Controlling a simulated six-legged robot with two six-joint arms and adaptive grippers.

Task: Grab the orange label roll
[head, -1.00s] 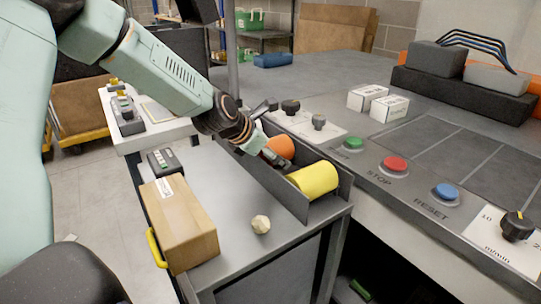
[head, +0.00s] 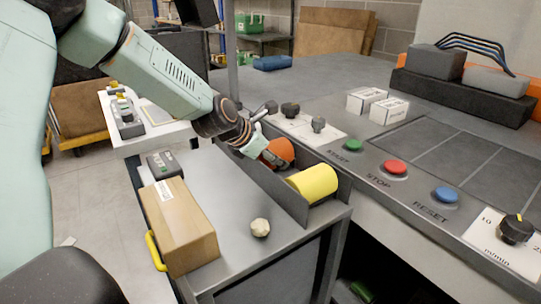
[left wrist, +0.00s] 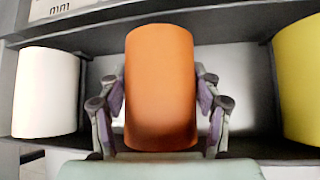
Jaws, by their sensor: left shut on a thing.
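The orange label roll (head: 279,151) is in the grey trough at the edge of the metal cart. In the left wrist view the orange roll (left wrist: 160,88) stands centred between the two fingers. My left gripper (head: 273,158) is shut on it, with finger pads touching both sides (left wrist: 160,105). A yellow roll (head: 313,181) lies nearer in the same trough and shows at the right of the left wrist view (left wrist: 298,80). A white roll (left wrist: 46,92) is at the left of that view. My right gripper is not in view.
The trough wall (head: 284,203) stands close around the rolls. The control panel has a green button (head: 353,145), red button (head: 395,167) and blue button (head: 445,194).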

